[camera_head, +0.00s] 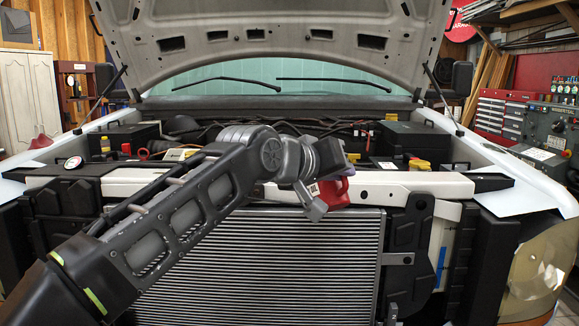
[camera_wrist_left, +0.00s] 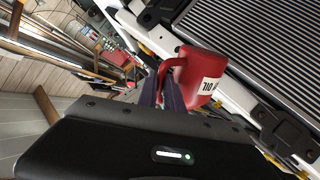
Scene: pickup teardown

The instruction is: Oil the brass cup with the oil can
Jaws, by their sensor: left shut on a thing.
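The red oil can (camera_head: 336,191) is in my left gripper (camera_head: 318,188), in front of the white crossbar at the middle of the engine bay. In the left wrist view, the red can (camera_wrist_left: 205,72) with its white "OIL" label sits at the dark fingers (camera_wrist_left: 168,90), which are shut on its handle side. The can looks tilted in the wrist view, and its spout is not clear. I cannot make out the brass cup in either view. My right gripper is not in view.
The white crossbar (camera_head: 400,186) runs across the front, above the radiator (camera_head: 270,260). The raised hood (camera_head: 270,35) hangs over the bay. Black boxes (camera_head: 412,139) and yellow and red caps stand behind the bar. A round gauge (camera_head: 73,162) is at the left.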

